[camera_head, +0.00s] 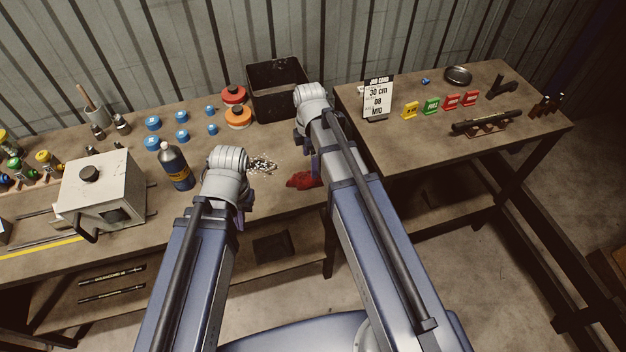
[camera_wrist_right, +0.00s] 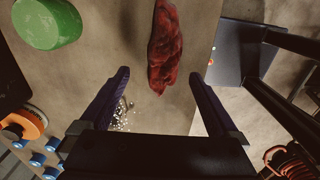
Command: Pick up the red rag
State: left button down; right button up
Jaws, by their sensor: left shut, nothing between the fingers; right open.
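The red rag (camera_head: 302,180) lies crumpled on the left workbench near its right end, partly covered by my right arm in the head view. In the right wrist view the rag (camera_wrist_right: 166,45) is a long dark-red bundle lying ahead of the fingertips. My right gripper (camera_wrist_right: 160,74) is open and empty. The rag's lower end lies roughly between the two fingers' lines, apart from both. Only a sliver of my left gripper (camera_head: 240,218) shows beneath its wrist, left of the rag; it is shut and holds nothing.
Metal shavings (camera_head: 262,164) lie just left of the rag. A black bin (camera_head: 277,88) stands behind it. A dark bottle (camera_head: 176,167) and a crimper box (camera_head: 102,186) stand farther left. A second table (camera_head: 440,140) with a job card (camera_head: 377,98) is at right.

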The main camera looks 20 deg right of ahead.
jog(key=shift+s+d+f+b, duration=0.15)
jog(key=shift+s+f+b, duration=0.05)
jog(key=shift+f+b, duration=0.85)
jog(key=shift+s+d+f+b, duration=0.15)
jog(key=shift+s+f+b, duration=0.05)
jog(key=shift+f+b, duration=1.35)
jog(key=shift+b, duration=0.05)
jog(key=shift+r, duration=0.1)
jog(key=c, duration=1.4)
jog(key=shift+c, duration=0.2)
notch_tip(320, 180, up, 10)
jog(key=p, duration=1)
